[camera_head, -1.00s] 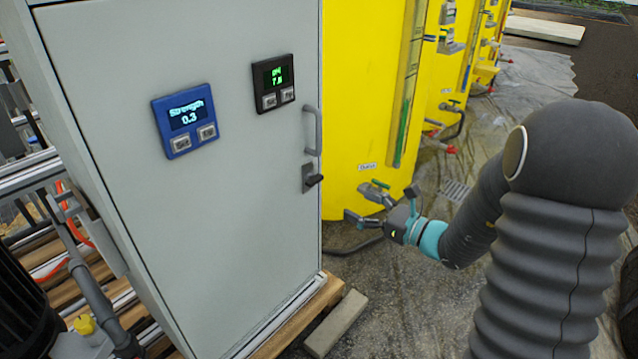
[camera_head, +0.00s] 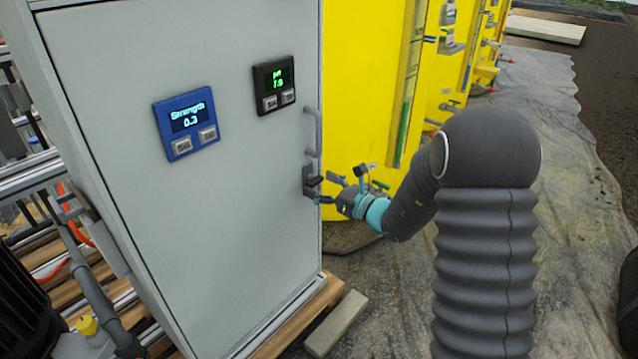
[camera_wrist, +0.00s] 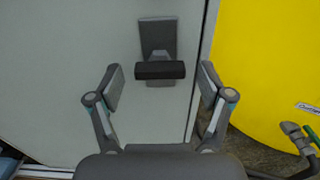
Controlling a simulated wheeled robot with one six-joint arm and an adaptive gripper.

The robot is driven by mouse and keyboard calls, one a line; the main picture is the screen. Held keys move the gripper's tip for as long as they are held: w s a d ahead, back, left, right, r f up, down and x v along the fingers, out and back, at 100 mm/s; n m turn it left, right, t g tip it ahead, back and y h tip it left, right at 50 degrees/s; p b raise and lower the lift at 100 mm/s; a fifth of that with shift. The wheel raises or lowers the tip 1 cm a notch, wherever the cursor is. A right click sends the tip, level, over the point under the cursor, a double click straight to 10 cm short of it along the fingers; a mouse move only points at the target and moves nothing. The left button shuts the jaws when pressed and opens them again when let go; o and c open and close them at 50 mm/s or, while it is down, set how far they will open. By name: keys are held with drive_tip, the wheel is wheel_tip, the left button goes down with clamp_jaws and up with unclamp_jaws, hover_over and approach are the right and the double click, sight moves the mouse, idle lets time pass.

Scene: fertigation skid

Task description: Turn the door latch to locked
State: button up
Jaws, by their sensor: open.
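The door latch (camera_head: 308,180) is a dark lever on a grey plate near the right edge of the grey cabinet door (camera_head: 220,230). In the wrist view the latch lever (camera_wrist: 160,70) lies horizontal, as a black bar across its plate (camera_wrist: 157,37). My gripper (camera_head: 326,190) is at the latch in the head view. In the wrist view my gripper (camera_wrist: 160,84) is open, with one finger on each side of the lever and a gap to both ends. The lever is not gripped.
A grey door handle (camera_head: 314,132) is just above the latch. A blue strength display (camera_head: 186,122) and a black pH display (camera_head: 273,84) are on the door. A yellow tank (camera_head: 360,80) stands close on the right. A pale block (camera_head: 337,323) lies on the floor below.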

drive_tip(key=shift+w+a, duration=0.25)
drive_tip(key=shift+a, duration=0.05)
drive_tip(key=shift+c, duration=0.2)
drive_tip(key=c, duration=1.1)
